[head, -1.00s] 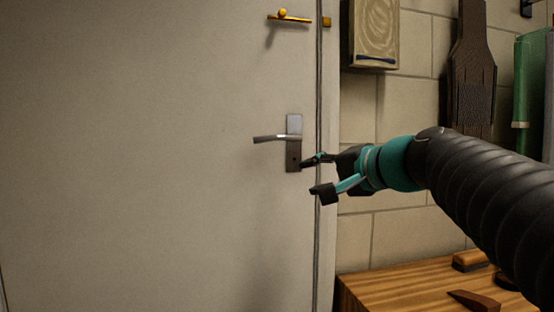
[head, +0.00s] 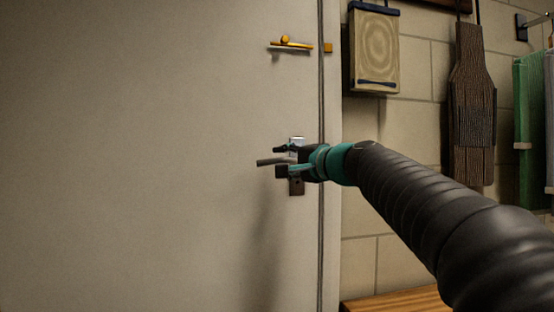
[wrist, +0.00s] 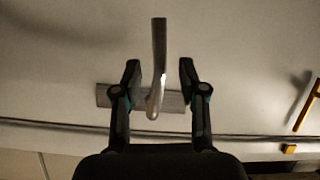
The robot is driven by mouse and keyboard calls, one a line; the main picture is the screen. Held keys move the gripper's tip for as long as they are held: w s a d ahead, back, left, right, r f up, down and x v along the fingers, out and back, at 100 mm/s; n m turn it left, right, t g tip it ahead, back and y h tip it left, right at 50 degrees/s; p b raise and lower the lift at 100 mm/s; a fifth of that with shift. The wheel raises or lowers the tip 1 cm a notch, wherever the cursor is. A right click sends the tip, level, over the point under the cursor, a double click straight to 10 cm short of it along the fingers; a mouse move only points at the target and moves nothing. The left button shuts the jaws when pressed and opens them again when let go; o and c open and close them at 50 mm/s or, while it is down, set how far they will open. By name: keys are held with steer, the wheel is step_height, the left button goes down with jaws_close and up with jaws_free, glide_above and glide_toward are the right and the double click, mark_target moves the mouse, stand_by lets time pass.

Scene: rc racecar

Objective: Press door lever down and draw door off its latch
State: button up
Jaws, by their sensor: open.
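The pale door (head: 150,150) looks shut, its edge at the frame on the right. Its metal lever (head: 268,162) points left from a metal backplate (head: 297,190), which my gripper partly hides in the head view. My gripper (head: 279,160) is open at the lever. In the wrist view the lever (wrist: 159,60) runs between the two open fingers of my gripper (wrist: 160,72), with a gap on each side. The backplate (wrist: 172,99) lies behind the fingers. I cannot tell of any contact.
A brass bolt (head: 290,44) sits on the door above the lever. Right of the door frame, a framed board (head: 375,50), a dark apron-like piece (head: 472,100) and green cloth (head: 530,130) hang on the block wall. A wooden bench top (head: 395,302) shows at the bottom.

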steer(key=shift+x, duration=1.5)
